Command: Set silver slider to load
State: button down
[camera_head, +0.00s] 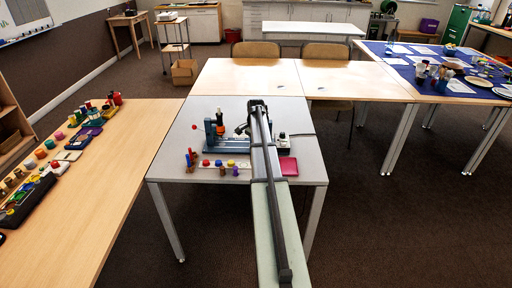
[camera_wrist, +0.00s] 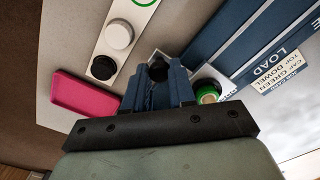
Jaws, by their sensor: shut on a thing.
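My gripper (camera_wrist: 160,92) has blue fingers shut on a small dark knob (camera_wrist: 158,68) in the wrist view. Whether this knob belongs to the silver slider I cannot tell; no silver slider shows clearly. Blue rails (camera_wrist: 222,32) with the word LOAD run at the upper right. A round part with a green top (camera_wrist: 208,96) sits just right of the fingers. In the head view the blue-based machine (camera_head: 218,146) stands on the grey table, and my arm hides its right part and the fingertips.
A pink tray-like piece (camera_wrist: 84,93) and a pale panel with a white button (camera_wrist: 120,35) lie left of my fingers. A job card (camera_wrist: 278,74) is at the right. Several coloured pegs and caps (camera_head: 206,163) stand in front of the machine on the grey table (camera_head: 180,170).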

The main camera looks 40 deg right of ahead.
jog(key=w+a, duration=0.6)
dwell(0.3)
jog(key=c, duration=0.9)
grip_release()
notch_tip(320, 180, up, 14)
jog(key=shift+f, duration=0.1)
